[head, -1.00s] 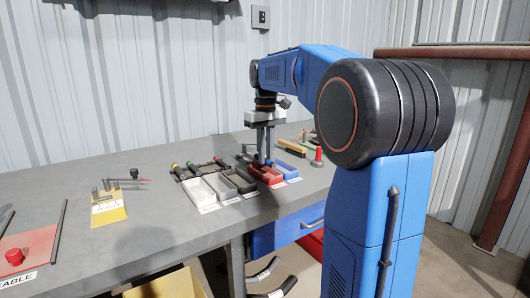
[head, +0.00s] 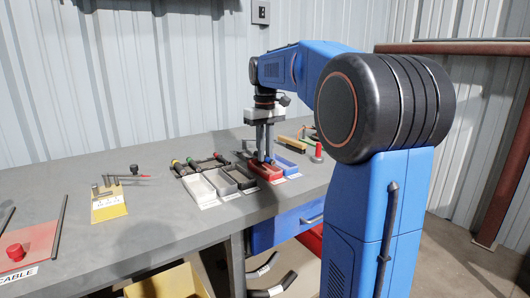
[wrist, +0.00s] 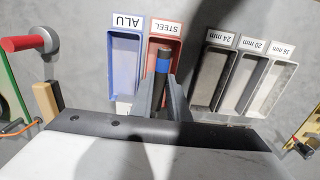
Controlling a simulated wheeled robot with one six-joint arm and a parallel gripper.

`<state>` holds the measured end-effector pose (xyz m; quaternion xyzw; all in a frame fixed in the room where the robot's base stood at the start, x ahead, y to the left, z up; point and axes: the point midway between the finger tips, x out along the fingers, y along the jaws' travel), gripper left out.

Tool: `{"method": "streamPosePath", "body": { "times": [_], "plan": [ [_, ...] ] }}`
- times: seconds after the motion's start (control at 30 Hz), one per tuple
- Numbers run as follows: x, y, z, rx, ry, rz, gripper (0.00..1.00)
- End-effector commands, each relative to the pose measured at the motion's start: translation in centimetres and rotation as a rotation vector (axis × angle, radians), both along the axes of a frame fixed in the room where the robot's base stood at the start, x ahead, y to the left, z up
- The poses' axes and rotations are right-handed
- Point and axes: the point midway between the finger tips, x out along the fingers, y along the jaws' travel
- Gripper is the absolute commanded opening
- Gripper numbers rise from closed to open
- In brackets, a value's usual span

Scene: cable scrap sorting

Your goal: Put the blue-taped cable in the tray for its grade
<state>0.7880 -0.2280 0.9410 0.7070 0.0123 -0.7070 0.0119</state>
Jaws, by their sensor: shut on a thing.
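My gripper (head: 265,156) is shut on a short black cable with a band of blue tape (wrist: 162,66). In the wrist view the cable sticks out beyond the fingertips (wrist: 162,84), over the red tray labelled STEEL (wrist: 178,62). The red tray also shows in the head view (head: 268,178), right under the fingers. I cannot tell whether the cable touches the tray floor. To the left in the wrist view is the blue tray labelled ALU (wrist: 111,62). To the right are the dark 24 mm tray (wrist: 200,93), the grey 20 mm tray (wrist: 228,93) and the light 16 mm tray (wrist: 272,98).
Several tools (head: 196,165) lie behind the size trays. A red round-topped piece (head: 318,152) and a wooden-backed brush (head: 292,144) are to the right. A yellow card (head: 110,209) with small pieces and a red mat (head: 32,242) lie on the left.

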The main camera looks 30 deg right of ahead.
Motion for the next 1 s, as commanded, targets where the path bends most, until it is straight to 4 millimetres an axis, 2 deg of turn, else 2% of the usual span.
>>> {"method": "streamPosePath", "body": {
  "times": [0.6, 1.0],
  "plan": [
    [0.0, 0.0, -1.1, 0.0, 0.0, 0.0, 0.0],
    [0.0, 0.0, -1.2, 0.0, 0.0, 0.0, 0.0]
  ]
}}
